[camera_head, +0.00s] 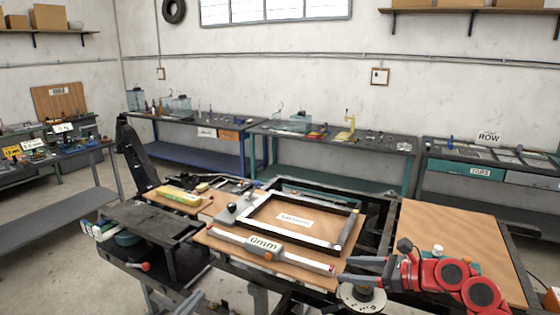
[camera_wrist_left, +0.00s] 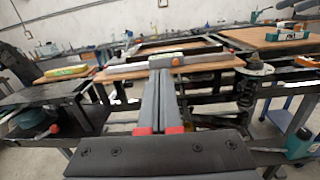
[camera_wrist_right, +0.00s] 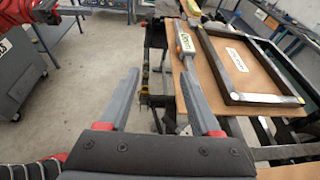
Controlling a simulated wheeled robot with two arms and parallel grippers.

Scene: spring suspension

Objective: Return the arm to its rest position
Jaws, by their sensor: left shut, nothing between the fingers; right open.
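My right gripper (camera_head: 347,270) reaches in from the right on its red arm in the head view, at the front edge of the bench. Its two grey fingers are spread, with nothing between them; they also show apart in the right wrist view (camera_wrist_right: 160,73). My left gripper (camera_wrist_left: 160,75) is shut and empty in the left wrist view, its fingers pressed together and pointing toward the bench. I cannot clearly make it out in the head view. A spring suspension unit with a round top plate (camera_head: 362,298) stands just below the right gripper; its coil shows in the left wrist view (camera_wrist_left: 247,92).
A wooden panel (camera_head: 212,240) holds a dark rectangular frame (camera_head: 297,249) and a long measuring tool labelled 6mm (camera_head: 265,245). A yellow-green block (camera_head: 180,196) lies at left. A brown board (camera_head: 450,235) is at right. Open floor lies left of the bench.

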